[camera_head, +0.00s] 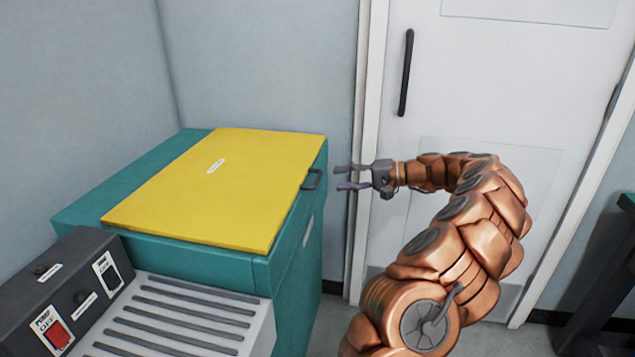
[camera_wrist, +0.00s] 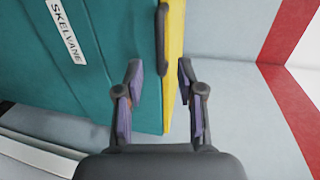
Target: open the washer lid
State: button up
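The washer is a teal box (camera_head: 75,214) at the left in the head view, with a flat yellow lid (camera_head: 210,190) lying shut on top. A dark handle (camera_head: 312,179) sits on the lid's right edge. My gripper (camera_head: 340,177) is open and empty just right of the handle, with a small gap between them. In the wrist view the handle (camera_wrist: 162,38) stands ahead, between the lines of my open fingers (camera_wrist: 160,80). The yellow lid edge (camera_wrist: 174,60) and the teal side with a SKELVANE label (camera_wrist: 66,30) also show there.
A dark control box (camera_head: 65,290) with a red switch and a grey slatted surface (camera_head: 180,318) stand in front of the washer. A white door (camera_head: 470,80) with a black handle is behind my arm. A dark table (camera_head: 610,270) is at the far right.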

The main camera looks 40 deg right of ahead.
aim_at(318, 178)
jog(key=shift+x, duration=3.6)
grip_shut()
